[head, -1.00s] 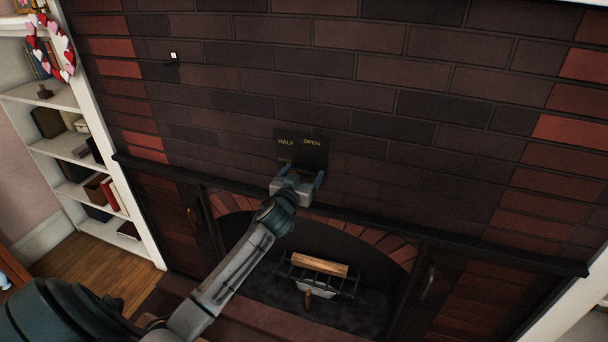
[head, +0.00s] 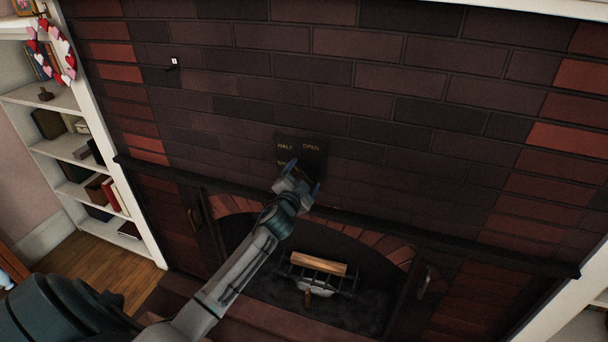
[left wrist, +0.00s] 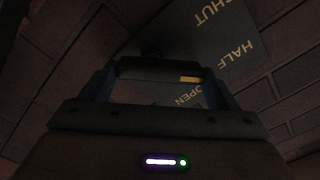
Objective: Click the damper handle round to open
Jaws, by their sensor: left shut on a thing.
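The damper's dark plate (head: 314,158) is on the brick wall above the fireplace. HALF and OPEN show on it in the head view; the third word is mostly covered. My left gripper (head: 304,176) is at the plate's lower part, its blue fingers tilted. In the left wrist view the dark damper handle (left wrist: 150,68) lies between the fingers of my left gripper (left wrist: 162,85), which is shut on it. A yellow mark shows at the handle's right end, near OPEN and HALF; its exact setting cannot be told. SHUT is at the top. My right gripper is out of view.
A dark mantel ledge (head: 450,240) runs below the plate. Under it is the arched fireplace with a log (head: 318,263) on a grate. A small hook with a white tag (head: 174,62) is on the wall at upper left. A white bookshelf (head: 150,225) stands at left.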

